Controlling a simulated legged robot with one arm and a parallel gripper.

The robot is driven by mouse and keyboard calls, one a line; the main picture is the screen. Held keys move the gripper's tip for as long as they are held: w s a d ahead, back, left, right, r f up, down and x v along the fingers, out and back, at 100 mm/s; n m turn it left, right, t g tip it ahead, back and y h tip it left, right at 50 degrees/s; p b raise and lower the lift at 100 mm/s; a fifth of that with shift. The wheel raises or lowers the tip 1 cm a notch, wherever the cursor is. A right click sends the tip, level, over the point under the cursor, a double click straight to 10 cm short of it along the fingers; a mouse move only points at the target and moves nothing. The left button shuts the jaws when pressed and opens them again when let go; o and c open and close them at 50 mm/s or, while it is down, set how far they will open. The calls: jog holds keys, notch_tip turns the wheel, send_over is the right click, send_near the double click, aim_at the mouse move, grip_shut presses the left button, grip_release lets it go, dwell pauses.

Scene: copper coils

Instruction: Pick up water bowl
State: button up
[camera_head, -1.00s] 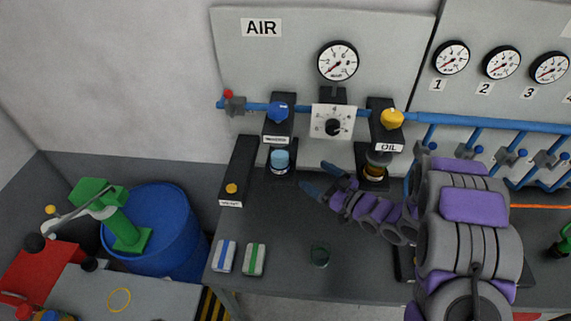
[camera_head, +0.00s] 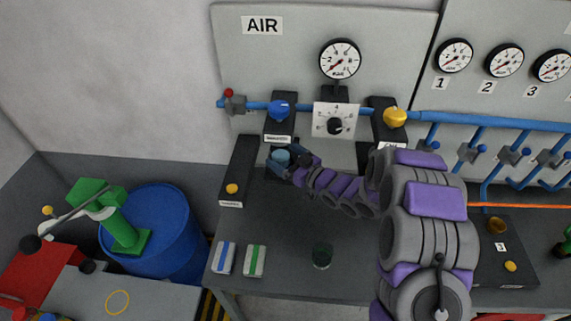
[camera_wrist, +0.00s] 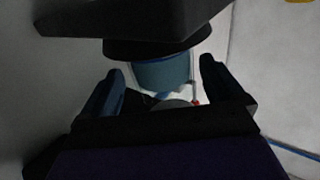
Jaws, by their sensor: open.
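The water bowl (camera_head: 281,157) is a small blue cup under the black housing of the blue-knobbed unit on the air panel. It shows as a blue-tinted cylinder in the wrist view (camera_wrist: 163,74), hanging below a black collar. My gripper (camera_head: 284,167) is at the bowl and partly covers it in the head view. In the wrist view my gripper (camera_wrist: 162,82) is open, with one dark blue finger on each side of the bowl and visible gaps between. The bowl's lower end hangs between the fingers.
The black housing (camera_head: 279,127) sits directly above the bowl, with the blue pipe (camera_head: 250,105) along the wall panel. A dark green glass (camera_head: 322,255) and two small boxes (camera_head: 224,257) (camera_head: 255,261) stand on the grey bench. The bench middle is clear.

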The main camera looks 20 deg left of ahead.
aim_at(273, 154)
jog(key=a, duration=0.3)
jog(key=shift+a+f, duration=0.1)
jog(key=shift+f, duration=0.25)
jog(key=d, duration=0.2)
jog(key=d+r, duration=0.1)
jog(key=d, duration=0.1)
jog(key=c, duration=0.5)
jog(key=shift+c, duration=0.8)
jog(key=shift+s+a+f, duration=0.15)
jog(key=shift+a, duration=1)
jog(key=c, duration=0.5)
jog(key=shift+d+f, duration=0.15)
jog(key=shift+d, duration=0.1)
jog(key=c, duration=0.3)
jog(key=shift+a+r+p, duration=0.2)
jog(key=shift+r+p, duration=0.35)
jog(key=shift+r, duration=1.5)
jog(key=shift+c, duration=0.2)
jog(key=s+d+p, duration=0.1)
jog(key=s+d, duration=0.5)
jog(key=s, duration=0.6)
jog(key=shift+r+p, duration=0.4)
